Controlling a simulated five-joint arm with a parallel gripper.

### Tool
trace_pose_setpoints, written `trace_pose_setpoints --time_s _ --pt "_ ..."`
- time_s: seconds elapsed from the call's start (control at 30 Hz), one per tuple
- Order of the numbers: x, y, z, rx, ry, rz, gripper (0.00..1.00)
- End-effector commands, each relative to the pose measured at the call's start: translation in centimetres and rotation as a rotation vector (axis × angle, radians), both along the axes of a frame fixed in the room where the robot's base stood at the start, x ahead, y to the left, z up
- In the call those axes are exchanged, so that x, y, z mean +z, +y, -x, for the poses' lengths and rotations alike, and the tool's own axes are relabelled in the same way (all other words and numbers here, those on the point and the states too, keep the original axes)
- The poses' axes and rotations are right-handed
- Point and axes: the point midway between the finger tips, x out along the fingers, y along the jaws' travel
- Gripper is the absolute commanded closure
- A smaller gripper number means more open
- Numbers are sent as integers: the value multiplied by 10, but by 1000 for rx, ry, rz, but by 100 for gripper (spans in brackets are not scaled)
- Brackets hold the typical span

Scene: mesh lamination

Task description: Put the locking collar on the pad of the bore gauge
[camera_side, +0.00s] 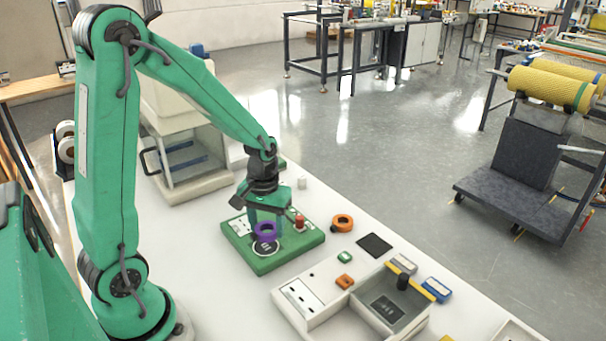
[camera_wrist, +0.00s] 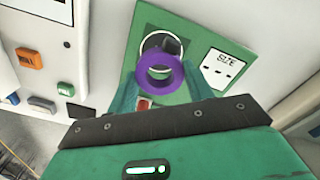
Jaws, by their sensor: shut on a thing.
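The purple ring-shaped locking collar (camera_side: 264,231) is held in my gripper (camera_side: 265,220); it also shows between the green fingers in the wrist view (camera_wrist: 143,76). The bore gauge (camera_side: 287,256) is a green block on the white table. Its round dark pad with a white rim (camera_side: 266,248) lies just below the collar in the side view. In the wrist view the collar covers the near part of the pad (camera_wrist: 152,41). The gap between collar and pad is hard to judge; the collar appears slightly above it.
A red knob (camera_side: 299,222) stands on the gauge near my gripper. An orange ring (camera_side: 342,223) lies on the table right of the gauge. A dark mat (camera_side: 374,245) and a white tray unit (camera_side: 322,314) lie further right and in front. A glass-fronted machine (camera_side: 190,165) stands behind.

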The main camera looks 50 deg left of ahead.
Motion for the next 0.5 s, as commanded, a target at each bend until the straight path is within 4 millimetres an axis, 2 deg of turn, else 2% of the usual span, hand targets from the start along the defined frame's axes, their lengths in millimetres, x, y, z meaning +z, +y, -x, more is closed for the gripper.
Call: trace_pose_setpoints --time_s 0.23,0.5 --pt "-26 0 1 0 3 1 73" --pt "-33 0 0 0 0 0 73"
